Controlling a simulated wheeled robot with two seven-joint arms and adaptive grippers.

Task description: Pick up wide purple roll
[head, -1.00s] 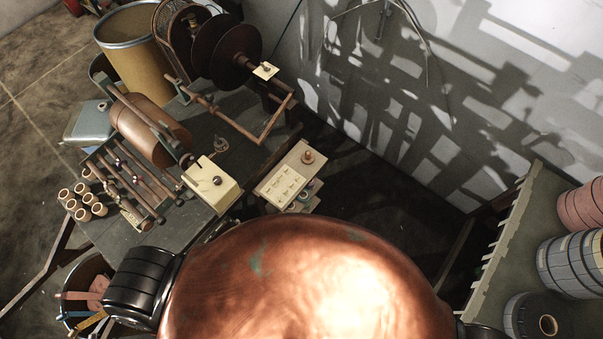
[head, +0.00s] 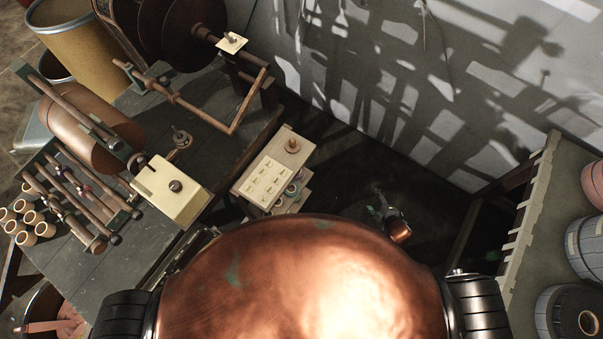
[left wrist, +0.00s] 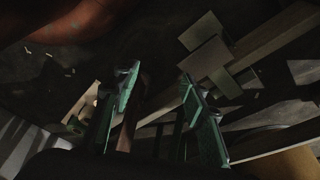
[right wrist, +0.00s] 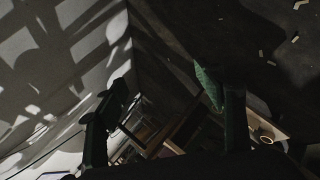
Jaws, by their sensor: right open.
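I cannot clearly make out a wide purple roll. Small dark purple pieces (head: 87,189) sit on the rods of the winding machine in the head view, too small to tell their width. My right gripper (head: 380,207) shows small and dark beyond my copper body, over the shadowed floor. In the right wrist view its fingers (right wrist: 163,85) are apart with nothing between them. My left gripper is outside the head view. In the left wrist view its green fingers (left wrist: 158,78) are apart and hold nothing that I can see.
A work table (head: 218,140) carries the winding machine with a brown drum (head: 95,130). Dark floor lies between.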

